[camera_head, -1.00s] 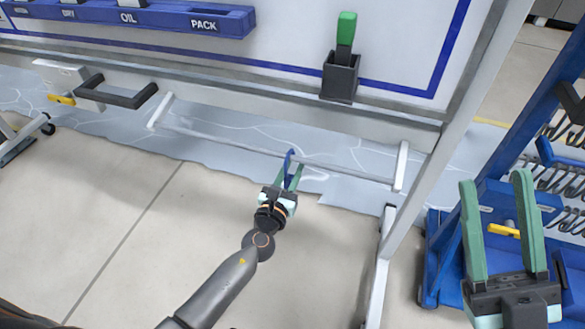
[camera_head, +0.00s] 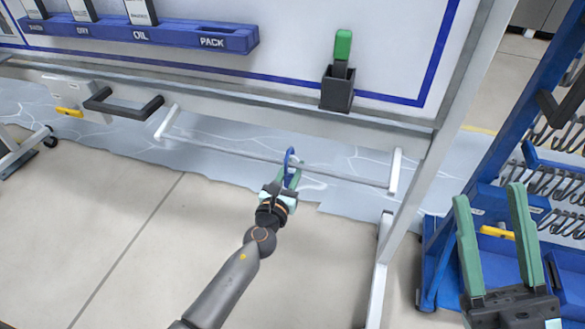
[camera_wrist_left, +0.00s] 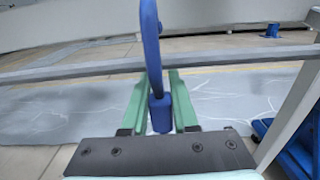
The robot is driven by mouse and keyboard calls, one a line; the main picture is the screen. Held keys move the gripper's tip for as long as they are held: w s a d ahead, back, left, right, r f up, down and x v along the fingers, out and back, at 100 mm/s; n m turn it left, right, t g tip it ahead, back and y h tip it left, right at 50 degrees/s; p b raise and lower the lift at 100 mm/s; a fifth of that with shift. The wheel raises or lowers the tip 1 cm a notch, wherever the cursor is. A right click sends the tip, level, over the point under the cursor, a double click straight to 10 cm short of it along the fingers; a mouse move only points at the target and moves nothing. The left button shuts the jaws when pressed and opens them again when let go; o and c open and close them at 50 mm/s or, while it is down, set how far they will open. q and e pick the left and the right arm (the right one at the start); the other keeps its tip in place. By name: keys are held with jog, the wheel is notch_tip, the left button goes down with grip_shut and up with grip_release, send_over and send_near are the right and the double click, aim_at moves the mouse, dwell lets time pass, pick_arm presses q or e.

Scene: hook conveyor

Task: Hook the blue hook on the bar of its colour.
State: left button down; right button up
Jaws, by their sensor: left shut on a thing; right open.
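The blue hook (camera_head: 289,158) is upright in my left gripper (camera_head: 288,178), which is shut on its lower end. In the left wrist view the hook's blue shaft (camera_wrist_left: 151,45) rises between the green fingers of my left gripper (camera_wrist_left: 162,90) and leaves the top of the picture. A pale grey bar (camera_head: 230,153) runs across below the board; the hook overlaps it in the head view. In the left wrist view the bar (camera_wrist_left: 80,71) passes behind the shaft; I cannot tell whether they touch. My right gripper (camera_head: 490,194) is open and empty at the lower right.
A white post (camera_head: 392,240) stands right of the bar. A blue rack (camera_head: 500,140) with several dark hooks stands at the right, behind my right gripper. A black holder (camera_head: 338,90) with a green handle is on the board.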

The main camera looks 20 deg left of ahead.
pick_arm(q)
jog(key=shift+s+r, duration=0.15)
jog(key=shift+s, duration=0.2)
jog(key=s, duration=1.3)
jog(key=shift+s+a+b, duration=0.25)
jog(key=shift+s+b, duration=0.05)
dwell(0.3)
dwell(0.3)
jog(key=shift+d+r, duration=0.1)
dwell(0.8)
